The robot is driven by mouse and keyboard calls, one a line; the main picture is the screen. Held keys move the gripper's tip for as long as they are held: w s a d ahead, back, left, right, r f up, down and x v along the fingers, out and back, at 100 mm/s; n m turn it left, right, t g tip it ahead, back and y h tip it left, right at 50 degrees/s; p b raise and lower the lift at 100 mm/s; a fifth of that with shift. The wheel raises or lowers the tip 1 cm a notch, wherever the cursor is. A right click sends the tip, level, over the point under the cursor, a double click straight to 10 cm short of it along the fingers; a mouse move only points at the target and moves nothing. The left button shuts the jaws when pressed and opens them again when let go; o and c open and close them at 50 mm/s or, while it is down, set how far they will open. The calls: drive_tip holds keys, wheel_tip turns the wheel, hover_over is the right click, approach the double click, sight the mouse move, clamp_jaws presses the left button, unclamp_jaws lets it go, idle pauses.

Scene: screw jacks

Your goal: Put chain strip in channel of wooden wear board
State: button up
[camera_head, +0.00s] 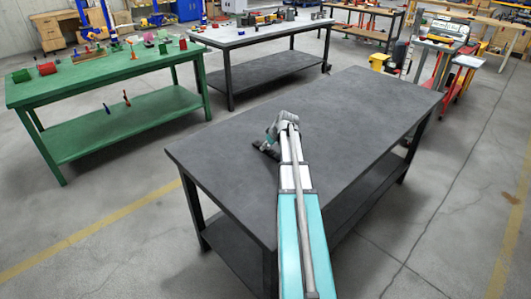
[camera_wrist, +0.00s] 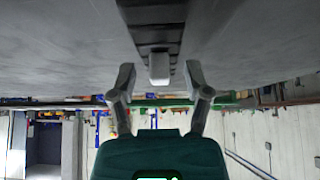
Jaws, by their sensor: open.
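My gripper (camera_head: 266,150) hangs low over the near dark grey table, left of my arm. In the wrist view my gripper (camera_wrist: 158,78) has its two grey fingers spread wide, with nothing held between them. A dark segmented strip (camera_wrist: 150,22) with a light grey block (camera_wrist: 158,70) at its end runs down between the fingertips in the picture; I cannot tell whether it is the chain strip. I cannot clearly make out the wooden wear board. A brown flat piece (camera_head: 90,55) lies on the green table; it is too small to identify.
The near dark grey table (camera_head: 355,110) looks bare around my arm. The green table (camera_head: 130,68) at left holds red and green parts. A pale-topped table (camera_head: 255,37) behind holds several small metal parts. Open concrete floor (camera_head: 110,215) lies at left.

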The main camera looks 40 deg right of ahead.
clamp_jaws()
drive_tip(key=shift+r, duration=0.15)
idle(0.4)
wheel_tip(320, 180, up, 3)
drive_tip(key=p, duration=0.3)
drive_tip(key=s+d+r+p, duration=0.9)
drive_tip(key=s+p, duration=0.1)
drive_tip(key=shift+s+r, duration=0.3)
drive_tip(key=shift+r, duration=0.05)
drive_tip(key=shift+d, duration=0.1)
idle(0.5)
